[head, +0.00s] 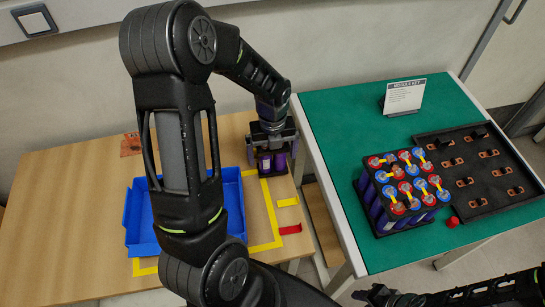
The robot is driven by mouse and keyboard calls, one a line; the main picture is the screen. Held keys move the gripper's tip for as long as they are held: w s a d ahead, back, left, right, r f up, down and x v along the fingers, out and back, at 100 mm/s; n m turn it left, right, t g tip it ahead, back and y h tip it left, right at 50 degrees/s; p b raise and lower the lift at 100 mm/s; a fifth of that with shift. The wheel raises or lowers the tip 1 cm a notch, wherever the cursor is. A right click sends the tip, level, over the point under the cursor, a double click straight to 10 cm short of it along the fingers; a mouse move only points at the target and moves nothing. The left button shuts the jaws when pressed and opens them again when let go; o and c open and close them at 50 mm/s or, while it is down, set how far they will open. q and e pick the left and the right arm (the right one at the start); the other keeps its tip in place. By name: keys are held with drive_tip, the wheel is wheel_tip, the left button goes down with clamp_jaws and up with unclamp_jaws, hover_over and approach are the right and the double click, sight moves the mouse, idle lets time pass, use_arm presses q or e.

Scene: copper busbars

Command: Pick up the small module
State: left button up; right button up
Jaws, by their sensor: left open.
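The small module (266,164), with purple cells, stands on the wooden table near its right edge, by the top right corner of a yellow tape outline. My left gripper (272,156) is directly above and around it, pointing down with its fingers apart. The gripper body hides the module's top, and I cannot tell whether the fingers touch it. My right gripper (376,295) shows only partly at the bottom edge, away from the module, and its jaws are unclear.
A blue bin (232,205) sits on the wooden table (55,215), partly behind my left arm. The green table (335,120) holds a larger module (405,190), a black tray (470,205) of copper busbars, a sign (404,96) and a red cap (453,221).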

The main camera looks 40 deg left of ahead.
idle(0.6)
use_arm(q)
drive_tip(key=c, duration=2)
